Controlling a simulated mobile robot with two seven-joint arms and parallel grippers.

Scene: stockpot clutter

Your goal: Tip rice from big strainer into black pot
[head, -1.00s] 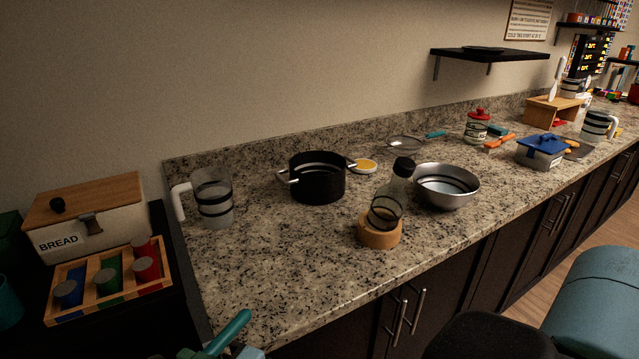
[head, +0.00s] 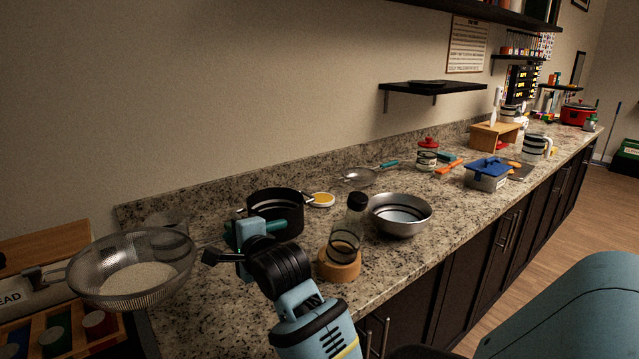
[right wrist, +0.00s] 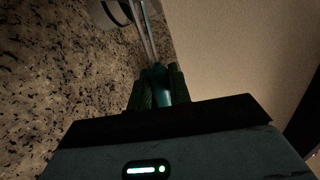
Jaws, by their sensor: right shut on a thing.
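The big strainer (head: 172,268), a wire-mesh bowl with white rice (head: 138,279) in it, is at the left of the head view, held in the air and roughly level. My right gripper (head: 236,236) is to its right, shut on the strainer's teal handle (right wrist: 160,80), which shows between the fingers in the right wrist view. The black pot (head: 283,218) stands on the counter just behind my right gripper, which hides part of it. The strainer is to the left of the pot, not over it. My left gripper is not in view.
A bottle (head: 348,228) on a wooden base (head: 338,266) and a metal bowl (head: 400,222) stand right of the pot. A glass jug (head: 170,222) is partly hidden behind the big strainer.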

